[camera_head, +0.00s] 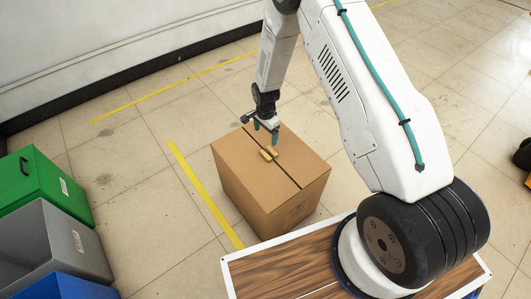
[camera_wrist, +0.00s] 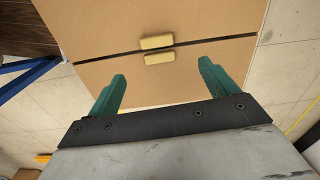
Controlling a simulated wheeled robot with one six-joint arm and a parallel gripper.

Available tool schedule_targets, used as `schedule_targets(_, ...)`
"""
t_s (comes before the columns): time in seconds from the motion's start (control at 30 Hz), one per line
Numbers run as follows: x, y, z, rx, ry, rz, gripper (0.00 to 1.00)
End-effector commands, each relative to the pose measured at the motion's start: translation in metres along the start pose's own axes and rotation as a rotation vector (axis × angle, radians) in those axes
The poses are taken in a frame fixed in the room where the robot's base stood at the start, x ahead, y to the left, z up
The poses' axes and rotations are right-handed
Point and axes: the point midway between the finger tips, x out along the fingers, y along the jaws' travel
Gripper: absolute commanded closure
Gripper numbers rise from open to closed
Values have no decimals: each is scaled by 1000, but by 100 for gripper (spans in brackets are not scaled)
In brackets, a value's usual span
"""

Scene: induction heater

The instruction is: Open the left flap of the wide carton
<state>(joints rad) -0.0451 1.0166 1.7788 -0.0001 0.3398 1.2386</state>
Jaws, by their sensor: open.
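The wide brown carton (camera_head: 285,200) stands on the floor with its top shut. A dark seam parts its left flap (camera_head: 237,155) from its right flap (camera_head: 300,165). Each flap has a small yellow tab at the seam: the left tab (camera_head: 265,155) and the right tab (camera_head: 272,151). In the wrist view, the left flap (camera_wrist: 200,20) looks to be the upper one, with its tab (camera_wrist: 156,42) just above the seam. My gripper (camera_head: 265,135) is open and empty above the carton. Its teal fingers (camera_wrist: 163,72) are spread, short of the tabs in that picture.
Green (camera_head: 35,180), grey (camera_head: 60,245) and blue (camera_head: 62,287) bins stand at the left. A yellow floor line (camera_head: 200,190) runs between them and the carton. The wall (camera_head: 90,50) is at the back. Floor around the carton's left and far sides is clear.

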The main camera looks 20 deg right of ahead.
Motion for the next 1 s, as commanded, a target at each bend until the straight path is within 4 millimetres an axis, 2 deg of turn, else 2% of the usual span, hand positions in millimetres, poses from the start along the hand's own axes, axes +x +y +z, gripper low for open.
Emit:
schedule_targets(0.03,18,3,2,19,-2,6,15)
schedule_targets(0.1,34,4,2,42,-2,6,15)
schedule_targets(0.37,67,6,4,65,-2,7,15)
schedule_targets(0.6,105,7,4,64,-2,8,15)
schedule_targets(0.8,123,6,4,64,-2,6,15)
schedule_targets(1.0,125,6,3,63,-2,6,15)
